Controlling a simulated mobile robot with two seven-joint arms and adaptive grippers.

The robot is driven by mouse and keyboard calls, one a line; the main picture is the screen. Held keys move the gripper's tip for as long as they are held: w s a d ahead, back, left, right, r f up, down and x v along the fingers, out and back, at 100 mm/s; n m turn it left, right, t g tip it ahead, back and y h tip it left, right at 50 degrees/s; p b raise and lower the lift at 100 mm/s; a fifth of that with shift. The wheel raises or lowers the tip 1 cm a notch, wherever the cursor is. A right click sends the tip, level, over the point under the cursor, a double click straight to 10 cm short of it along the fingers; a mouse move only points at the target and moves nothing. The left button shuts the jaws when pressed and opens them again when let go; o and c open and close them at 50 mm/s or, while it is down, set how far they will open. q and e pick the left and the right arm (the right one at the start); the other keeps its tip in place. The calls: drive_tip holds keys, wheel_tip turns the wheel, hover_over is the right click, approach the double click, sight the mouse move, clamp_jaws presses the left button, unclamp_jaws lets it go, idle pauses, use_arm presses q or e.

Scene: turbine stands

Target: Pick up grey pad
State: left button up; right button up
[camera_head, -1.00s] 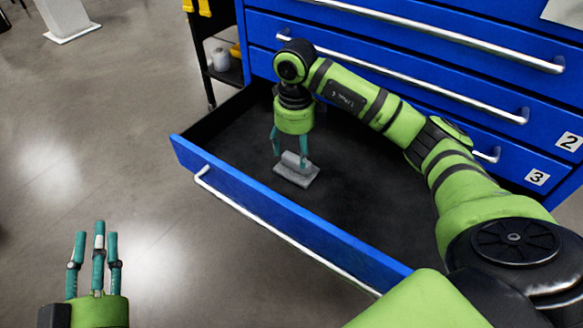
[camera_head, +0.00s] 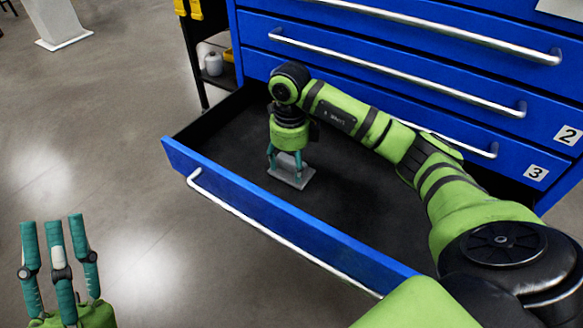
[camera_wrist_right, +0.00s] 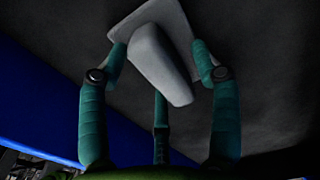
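The grey pad (camera_head: 299,181), a flat light-grey plate with a raised block-like grip on top, lies on the dark floor of the open blue drawer. My right gripper (camera_head: 287,160) points down over it. In the right wrist view, the pad's raised grip (camera_wrist_right: 158,62) stands between the teal fingers of my right gripper (camera_wrist_right: 160,55). One finger is on each side and a third is near its close end. Narrow gaps seem to show, so the fingers look open around it; contact is hard to judge. My left gripper (camera_head: 57,235) is open and empty, outside the drawer at lower left.
The drawer's blue front wall (camera_head: 260,205) with its silver handle (camera_head: 270,238) runs in front of the pad. Closed drawers with handles (camera_head: 400,70) rise behind my right arm. The rest of the drawer floor looks empty. A dark shelf with a white bottle (camera_head: 213,65) stands behind.

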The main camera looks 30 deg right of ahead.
clamp_jaws()
